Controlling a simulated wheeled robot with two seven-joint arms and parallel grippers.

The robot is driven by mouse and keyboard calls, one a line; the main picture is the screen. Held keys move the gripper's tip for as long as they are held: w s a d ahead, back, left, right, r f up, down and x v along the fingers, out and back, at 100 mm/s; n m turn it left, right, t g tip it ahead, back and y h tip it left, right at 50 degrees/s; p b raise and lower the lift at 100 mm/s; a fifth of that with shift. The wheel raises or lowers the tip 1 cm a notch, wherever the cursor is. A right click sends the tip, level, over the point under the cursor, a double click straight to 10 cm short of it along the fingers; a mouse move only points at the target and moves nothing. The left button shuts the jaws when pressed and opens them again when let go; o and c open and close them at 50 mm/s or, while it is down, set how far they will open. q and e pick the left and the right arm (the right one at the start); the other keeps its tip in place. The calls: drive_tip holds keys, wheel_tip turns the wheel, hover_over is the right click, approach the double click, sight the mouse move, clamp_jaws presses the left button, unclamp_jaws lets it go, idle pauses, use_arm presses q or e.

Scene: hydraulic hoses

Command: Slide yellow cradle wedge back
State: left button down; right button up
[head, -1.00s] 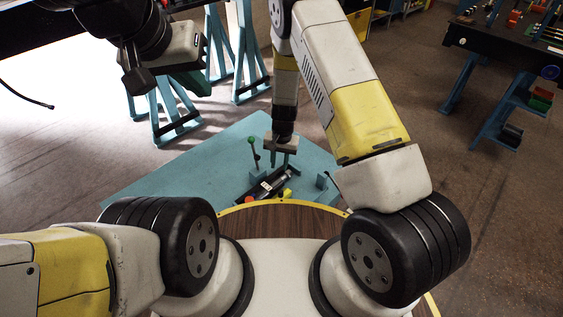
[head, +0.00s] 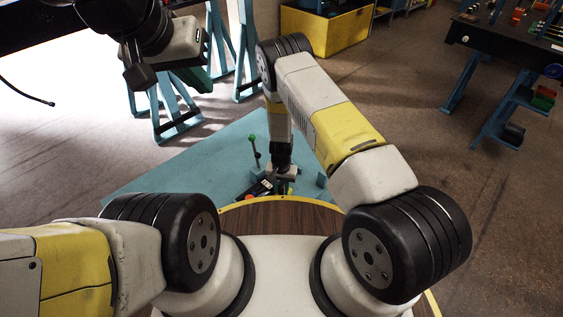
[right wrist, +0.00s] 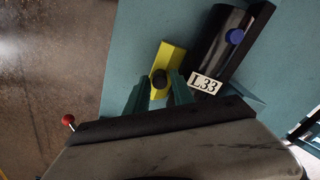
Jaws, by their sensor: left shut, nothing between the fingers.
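The yellow cradle wedge (right wrist: 168,57) lies on the teal surface in the right wrist view, with a black knob (right wrist: 159,78) at its near end. My right gripper (right wrist: 159,88) is over that knob, its two green fingers apart, one on each side of it. I cannot tell whether they touch it. In the head view the right gripper (head: 283,187) points down at the cradle and hides most of the wedge. My left gripper (head: 198,79) is shut and empty, raised at the upper left, away from the table.
A green-knobbed lever (head: 253,145) stands left of my right gripper. The teal table (head: 170,170) is clear to the left. A red ball knob (right wrist: 68,120) shows at lower left.

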clamp_jaws()
idle(1.4)
